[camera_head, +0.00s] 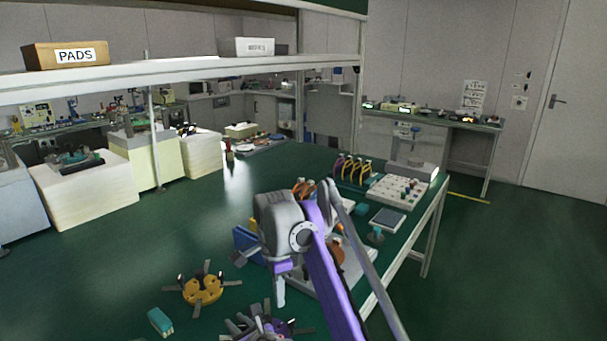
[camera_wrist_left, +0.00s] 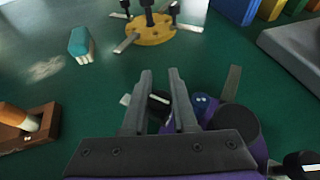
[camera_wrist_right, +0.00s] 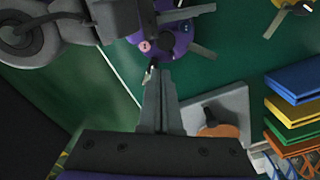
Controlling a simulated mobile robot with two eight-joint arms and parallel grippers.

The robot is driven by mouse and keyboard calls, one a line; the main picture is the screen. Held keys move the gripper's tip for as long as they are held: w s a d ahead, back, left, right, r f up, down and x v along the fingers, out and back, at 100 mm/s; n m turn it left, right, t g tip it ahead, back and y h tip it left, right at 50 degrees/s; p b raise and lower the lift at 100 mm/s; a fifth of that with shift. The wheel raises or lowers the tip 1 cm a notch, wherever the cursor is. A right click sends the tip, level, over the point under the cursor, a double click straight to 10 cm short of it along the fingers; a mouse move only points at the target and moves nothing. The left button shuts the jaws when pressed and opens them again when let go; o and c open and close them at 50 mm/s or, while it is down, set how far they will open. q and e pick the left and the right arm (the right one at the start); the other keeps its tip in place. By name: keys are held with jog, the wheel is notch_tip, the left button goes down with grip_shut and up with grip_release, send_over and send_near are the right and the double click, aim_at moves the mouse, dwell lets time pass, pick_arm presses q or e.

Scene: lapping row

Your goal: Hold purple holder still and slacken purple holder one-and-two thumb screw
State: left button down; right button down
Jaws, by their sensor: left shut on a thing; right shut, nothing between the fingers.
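The purple holder (camera_head: 272,329) is at the bottom of the head view, partly cut off, with grey arms sticking out. In the left wrist view its purple body (camera_wrist_left: 205,108) and a dark knob lie at and beyond my left fingers. My left gripper (camera_wrist_left: 160,78) is shut on the purple holder; the exact part gripped is partly hidden. In the right wrist view the purple holder (camera_wrist_right: 175,38) is at the top. My right gripper (camera_wrist_right: 153,75) is shut and empty, its tips close to a small pale-and-dark screw at the holder's edge; whether they touch is unclear.
A yellow holder (camera_head: 202,290) and a teal block (camera_head: 160,321) are on the green bench to the left. A brown block with an orange cylinder (camera_wrist_left: 28,122) is beside my left gripper. A grey plate with an orange disc (camera_wrist_right: 218,128) and coloured boards (camera_wrist_right: 295,100) are nearby.

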jog(key=shift+f, duration=3.4)
jog(key=shift+d, duration=0.45)
pick_arm(q)
jog(key=shift+a, duration=0.1)
pick_arm(e)
jog(key=shift+s+d, duration=0.1)
jog(key=shift+s, duration=0.25)
jog(key=shift+s+d, duration=0.1)
jog(key=shift+s, duration=0.05)
jog(key=shift+s+a, duration=0.2)
jog(key=shift+a, duration=0.2)
notch_tip(320, 180, up, 6)
jog(key=shift+a, duration=0.1)
pick_arm(q)
jog(key=c, duration=0.6)
grip_release()
